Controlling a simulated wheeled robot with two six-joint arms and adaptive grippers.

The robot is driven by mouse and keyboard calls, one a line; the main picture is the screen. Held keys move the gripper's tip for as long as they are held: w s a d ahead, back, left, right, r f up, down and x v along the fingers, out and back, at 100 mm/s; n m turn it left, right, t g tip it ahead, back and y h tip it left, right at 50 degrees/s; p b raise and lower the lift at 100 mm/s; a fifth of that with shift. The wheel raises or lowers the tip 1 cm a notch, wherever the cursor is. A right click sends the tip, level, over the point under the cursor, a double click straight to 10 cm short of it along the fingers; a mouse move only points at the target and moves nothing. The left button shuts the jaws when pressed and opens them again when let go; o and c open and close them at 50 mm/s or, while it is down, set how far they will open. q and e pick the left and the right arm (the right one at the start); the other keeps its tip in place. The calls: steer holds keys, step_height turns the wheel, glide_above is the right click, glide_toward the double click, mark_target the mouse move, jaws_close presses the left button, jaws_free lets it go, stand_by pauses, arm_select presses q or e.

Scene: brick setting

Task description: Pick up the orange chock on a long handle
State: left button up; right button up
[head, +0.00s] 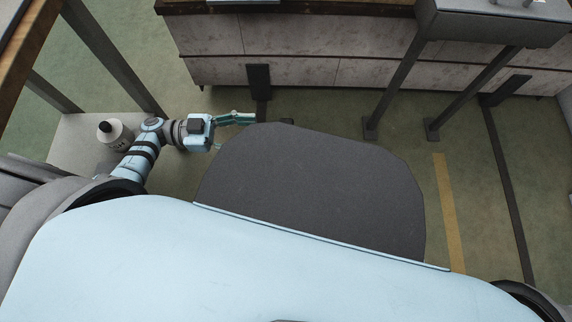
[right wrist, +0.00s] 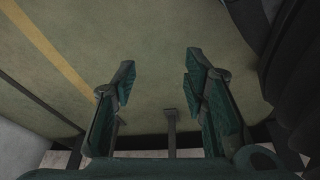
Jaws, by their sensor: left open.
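I see no orange chock and no long handle in either view. My left gripper (head: 236,133) is in the head view at the left of centre, beside the left edge of my dark body panel. Its teal fingers are apart, with nothing seen between them. My right gripper (right wrist: 160,76) shows in the right wrist view with its two green fingers spread apart. Only floor and a dark post farther off show between them. The right gripper is not visible in the head view.
A white bottle with a black cap (head: 115,134) stands at the left, close to my left arm. A pale panelled counter (head: 290,55) runs across the back. A grey metal stand (head: 492,22) is at the upper right.

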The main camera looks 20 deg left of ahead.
mark_target(286, 138)
arm_select(q)
steer(key=x, duration=0.3)
steer(key=b+x, duration=0.1)
steer(key=x, duration=0.2)
steer(key=f+x, duration=0.1)
steer(key=x, duration=0.2)
steer(key=shift+s+d+b, duration=0.25)
steer(key=shift+d+b, duration=0.05)
steer(key=shift+b, duration=0.1)
steer(key=shift+w+d, duration=0.1)
steer(key=shift+d, duration=0.2)
jaws_close()
arm_select(e)
steer(key=r, duration=0.1)
steer(key=w+r, duration=0.1)
steer(key=r, duration=0.1)
steer(key=shift+a+r, duration=0.1)
steer(key=shift+a, duration=0.1)
arm_select(q)
steer(key=shift+r, duration=0.15)
